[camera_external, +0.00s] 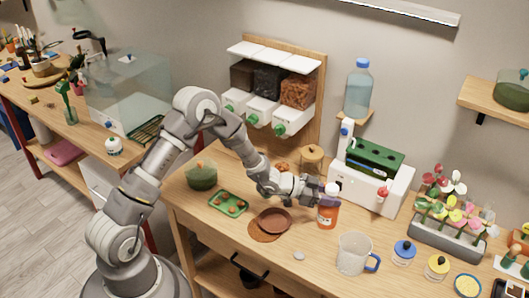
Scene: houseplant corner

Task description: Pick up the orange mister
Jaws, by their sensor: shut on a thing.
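The orange mister (327,214) stands upright on the wooden table, right of the table's middle. The fingers are small in this view and partly merge with the mister's neck. The mister's base appears to be on or very near the tabletop.
A clear jug (352,254) with a blue handle stands close to the right. A brown saucer (273,221) and a green tray (229,202) lie to the left. A white dispenser box (368,185) stands behind. Lidded jars (403,253) and a flower planter (447,240) fill the right side.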

